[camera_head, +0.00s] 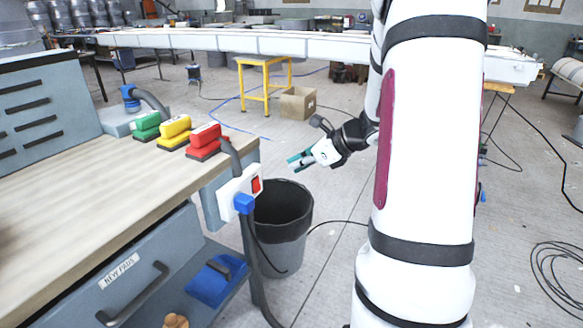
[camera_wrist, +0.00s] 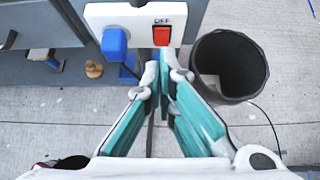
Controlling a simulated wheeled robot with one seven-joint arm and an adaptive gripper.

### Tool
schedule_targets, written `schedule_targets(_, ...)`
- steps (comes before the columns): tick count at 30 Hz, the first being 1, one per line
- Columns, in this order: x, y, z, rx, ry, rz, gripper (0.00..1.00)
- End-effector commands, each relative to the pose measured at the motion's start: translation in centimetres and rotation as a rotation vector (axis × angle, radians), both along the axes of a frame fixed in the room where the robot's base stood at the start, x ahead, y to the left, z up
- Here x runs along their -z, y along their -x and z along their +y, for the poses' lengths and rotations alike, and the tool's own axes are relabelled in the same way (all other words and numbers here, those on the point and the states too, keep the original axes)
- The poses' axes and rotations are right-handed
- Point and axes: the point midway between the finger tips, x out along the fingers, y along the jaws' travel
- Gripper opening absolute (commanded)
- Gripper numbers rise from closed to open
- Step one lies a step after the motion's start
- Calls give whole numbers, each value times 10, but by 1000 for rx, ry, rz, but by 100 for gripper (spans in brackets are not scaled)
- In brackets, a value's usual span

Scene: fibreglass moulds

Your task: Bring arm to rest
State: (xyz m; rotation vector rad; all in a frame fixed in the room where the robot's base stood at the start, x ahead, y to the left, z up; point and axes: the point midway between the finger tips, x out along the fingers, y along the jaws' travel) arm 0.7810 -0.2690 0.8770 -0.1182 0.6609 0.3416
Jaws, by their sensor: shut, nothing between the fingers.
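My gripper (camera_head: 294,162) is on my arm to the right of the workbench, in the air above and behind the dark bin (camera_head: 284,208). In the wrist view my gripper (camera_wrist: 164,84) points at a white switch box (camera_wrist: 134,27) with a red switch marked OFF and a blue plug. Its teal-padded fingers come together at the tips and hold nothing. The switch box also shows in the head view (camera_head: 228,196), at the workbench corner. My arm's white upper links hide part of the room on the right.
The workbench (camera_head: 80,215) carries green (camera_head: 146,125), yellow (camera_head: 174,132) and red (camera_head: 205,140) sanding blocks. A yellow stool (camera_head: 264,82) and a cardboard box (camera_head: 298,103) stand behind. Black cable (camera_head: 560,280) lies on the right floor. The bin also shows in the wrist view (camera_wrist: 229,65).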

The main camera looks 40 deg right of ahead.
Motion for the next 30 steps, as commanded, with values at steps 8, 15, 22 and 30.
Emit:
schedule_targets(8, -1, 1, 0, 0, 0, 0, 0)
schedule_targets(15, 0, 1, 0, 0, 0, 0, 0)
schedule_targets(22, -12, 0, 22, -85, 40, -10, 0)
schedule_targets(30, -67, 39, 164, -692, 339, -83, 0)
